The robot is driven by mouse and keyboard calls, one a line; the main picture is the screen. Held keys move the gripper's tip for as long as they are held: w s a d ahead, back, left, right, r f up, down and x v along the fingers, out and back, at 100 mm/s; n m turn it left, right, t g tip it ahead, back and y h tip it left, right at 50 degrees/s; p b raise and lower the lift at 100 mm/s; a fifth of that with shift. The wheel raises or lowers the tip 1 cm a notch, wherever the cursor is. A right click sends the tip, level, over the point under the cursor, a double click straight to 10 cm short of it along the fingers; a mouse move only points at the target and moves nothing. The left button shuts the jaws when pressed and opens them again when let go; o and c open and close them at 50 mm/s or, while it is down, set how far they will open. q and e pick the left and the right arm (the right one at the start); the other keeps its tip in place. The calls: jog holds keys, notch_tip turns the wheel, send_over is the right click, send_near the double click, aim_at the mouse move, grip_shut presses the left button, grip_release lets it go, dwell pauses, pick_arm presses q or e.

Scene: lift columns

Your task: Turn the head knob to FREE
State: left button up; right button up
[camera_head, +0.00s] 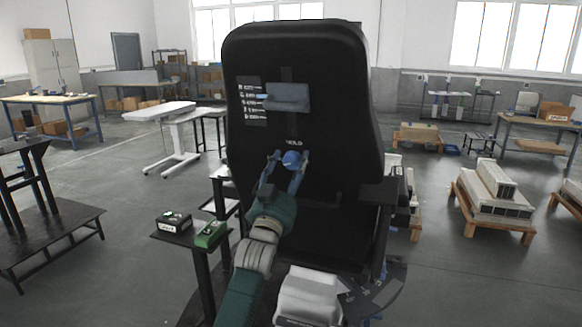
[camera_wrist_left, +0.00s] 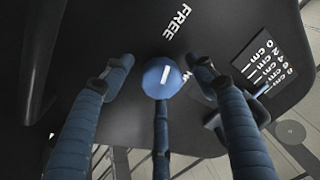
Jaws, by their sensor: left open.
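The head knob (camera_head: 291,159) is a round blue knob low on the black back panel (camera_head: 330,100). It also shows in the left wrist view (camera_wrist_left: 160,78), with a short white mark on its face. The white FREE label (camera_wrist_left: 180,20) lies above the knob there; another label right of the knob is partly hidden by a finger. I cannot tell exactly which label the mark points to. My left gripper (camera_head: 289,162) is open, its blue fingers spread around the knob with gaps at both sides. My right gripper is not in view.
A grey-blue block (camera_head: 287,97) and a white printed scale (camera_head: 252,101) are higher on the panel. A small black box (camera_head: 174,221) and a green box (camera_head: 211,234) stand on a stand at lower left. Pallets with white units (camera_head: 490,195) stand on the right.

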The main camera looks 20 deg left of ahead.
pick_arm(q)
jog(key=shift+s, duration=0.1)
jog(key=v, duration=1.2)
notch_tip(320, 180, down, 38)
jog(key=s+d+g, duration=0.2)
jog(key=d+g, duration=0.1)
jog(key=g, duration=0.5)
jog(key=s+f+g, duration=0.2)
jog(key=s+f, duration=0.3)
jog(key=f, duration=0.4)
jog(key=s+f+g, duration=0.1)
jog(key=s+f, duration=0.4)
jog(key=f, duration=0.3)
jog(key=s+a+f+n+g, duration=0.1)
jog(key=s+f+g, duration=0.4)
jog(key=s+f, duration=1.3)
jog(key=s+a+f+g, duration=0.1)
jog(key=s+f, duration=0.3)
jog(key=s, duration=1)
jog(key=s+a+f+n+g, duration=0.1)
jog(key=s+f+g, duration=0.3)
jog(key=s, duration=1.1)
jog(key=shift+a+f+g, duration=0.2)
jog(key=shift+a+g, duration=0.1)
jog(key=shift+a, duration=0.3)
